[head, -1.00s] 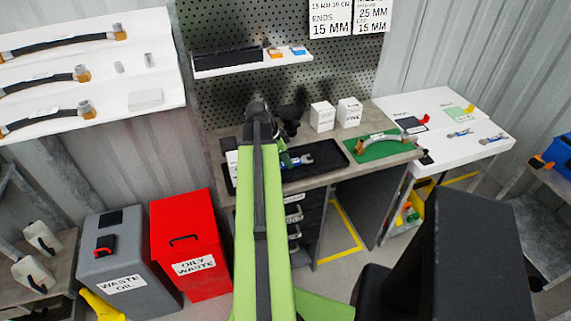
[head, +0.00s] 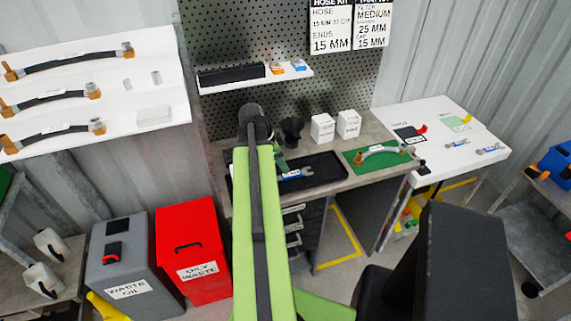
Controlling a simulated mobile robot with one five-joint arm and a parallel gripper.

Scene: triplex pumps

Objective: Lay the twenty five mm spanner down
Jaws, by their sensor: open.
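A blue and silver spanner (head: 296,174) lies in the black tray (head: 325,172) on the workbench, its open jaw toward the right. Its left end is close to my arm, and its size marking is too small to read. My gripper (head: 281,164) is mostly hidden behind my green arm. Only a small part shows, just left of the spanner, and it is open. I cannot tell whether it touches the spanner. Two more blue and silver spanners, one (head: 457,143) and another (head: 490,151), lie on the white table (head: 455,170) at the right.
Two white boxes (head: 335,126) and a black cup-like object (head: 291,130) stand behind the tray. A hose lies on a green mat (head: 398,160) to its right. A red oily waste bin (head: 192,250) and a grey waste oil bin (head: 125,268) stand at the left. The tray's right part is clear.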

